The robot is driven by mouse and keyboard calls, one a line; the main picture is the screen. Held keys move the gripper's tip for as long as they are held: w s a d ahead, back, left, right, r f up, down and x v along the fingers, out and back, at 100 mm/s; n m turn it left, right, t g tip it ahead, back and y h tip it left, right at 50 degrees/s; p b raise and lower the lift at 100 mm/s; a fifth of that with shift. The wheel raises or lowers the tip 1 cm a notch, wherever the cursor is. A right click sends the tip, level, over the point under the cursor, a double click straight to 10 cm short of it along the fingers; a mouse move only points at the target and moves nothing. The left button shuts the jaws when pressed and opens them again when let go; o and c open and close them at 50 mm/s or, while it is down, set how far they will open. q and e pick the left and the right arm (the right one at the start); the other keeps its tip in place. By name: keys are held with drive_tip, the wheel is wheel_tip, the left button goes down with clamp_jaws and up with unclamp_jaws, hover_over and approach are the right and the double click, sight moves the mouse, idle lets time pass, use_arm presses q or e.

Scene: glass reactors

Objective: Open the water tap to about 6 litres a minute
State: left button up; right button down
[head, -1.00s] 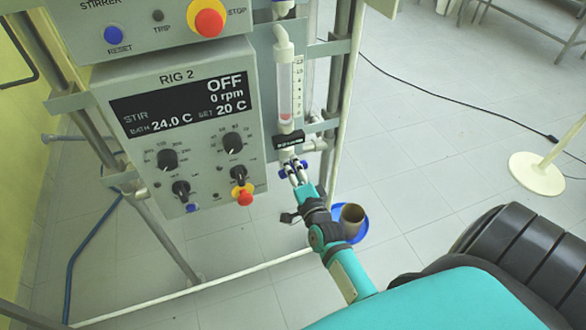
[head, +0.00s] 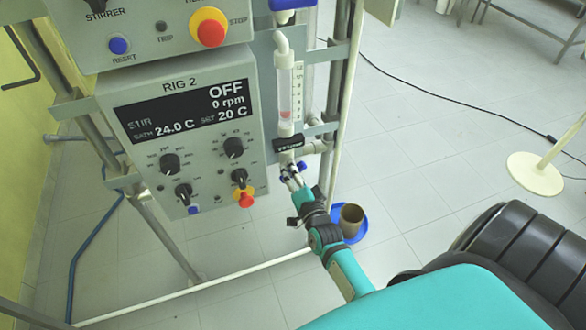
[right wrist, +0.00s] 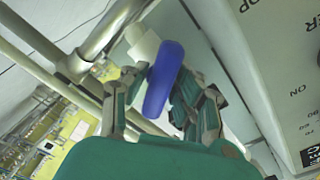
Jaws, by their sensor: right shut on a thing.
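The water tap's blue handle (head: 302,166) sits below the clear flow tube on Rig 2 in the head view. My right gripper (head: 292,178) is shut on this handle. The right wrist view shows the blue handle (right wrist: 163,80) between the two fingers (right wrist: 153,100). The fingers hide part of the handle in both views. The flow tube (head: 284,88) stands upright with a scale beside it. A small reddish float (head: 284,114) shows low in the tube; the exact reading is too small to tell. My left gripper is not in view.
The Rig 2 control box (head: 185,130) with knobs and an OFF display is just left of the tap. A brown cup (head: 351,219) stands on a blue dish (head: 362,233) on the floor. Frame posts (head: 340,110) flank the tube.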

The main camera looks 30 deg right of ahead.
drive_tip(key=n+p, duration=0.1)
drive_tip(key=n, duration=0.4)
drive_tip(key=shift+p, duration=0.4)
drive_tip(key=shift+f+n, duration=0.1)
drive_tip(key=shift+n, duration=0.3)
drive_tip(key=c, duration=1.2)
unclamp_jaws()
drive_tip(key=shift+o, duration=0.2)
drive_tip(key=shift+s, duration=0.15)
drive_tip(key=v, duration=1.2)
drive_tip(key=shift+f, duration=0.1)
